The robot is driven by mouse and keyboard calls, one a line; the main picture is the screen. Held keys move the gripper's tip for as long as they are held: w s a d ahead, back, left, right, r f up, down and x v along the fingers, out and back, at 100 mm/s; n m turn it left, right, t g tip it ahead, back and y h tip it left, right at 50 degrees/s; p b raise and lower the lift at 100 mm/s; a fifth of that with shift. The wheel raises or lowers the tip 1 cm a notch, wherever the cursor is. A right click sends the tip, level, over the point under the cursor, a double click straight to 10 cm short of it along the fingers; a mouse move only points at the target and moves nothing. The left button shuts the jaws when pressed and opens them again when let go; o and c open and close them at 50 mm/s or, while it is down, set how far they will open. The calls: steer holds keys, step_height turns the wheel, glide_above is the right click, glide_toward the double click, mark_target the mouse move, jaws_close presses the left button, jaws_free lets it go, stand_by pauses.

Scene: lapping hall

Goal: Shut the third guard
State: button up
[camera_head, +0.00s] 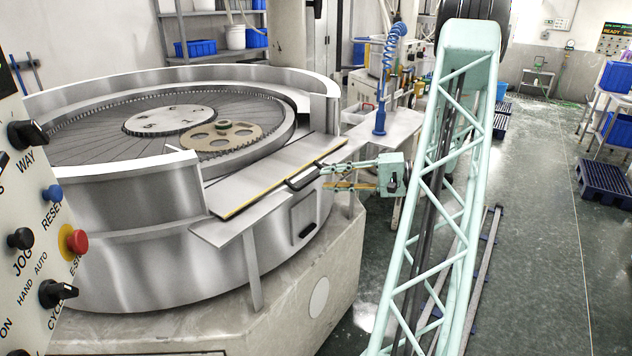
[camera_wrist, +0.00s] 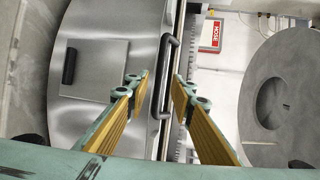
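A flat metal guard panel (camera_head: 270,172) with a yellow strip along its front edge lies folded outward, nearly level, at the opening in the ring wall of the round lapping machine. A black bar handle (camera_head: 303,179) is at its front edge; the handle also shows in the wrist view (camera_wrist: 166,72). My gripper (camera_head: 325,177) is in front of the handle, coming from the right. In the wrist view my gripper (camera_wrist: 160,86) is open, with one finger on each side of the handle and visible gaps. I cannot tell whether the fingertips reach handle depth. No number marks the guard.
A small hatch (camera_head: 303,215) with its own black handle is below the panel. A control panel (camera_head: 35,230) stands at the left. A side table (camera_head: 385,130) with a blue coiled hose is behind my gripper.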

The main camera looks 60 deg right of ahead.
mark_target(314, 179)
steer(key=shift+x, duration=2.45)
steer(key=shift+w, duration=0.1)
jaws_close()
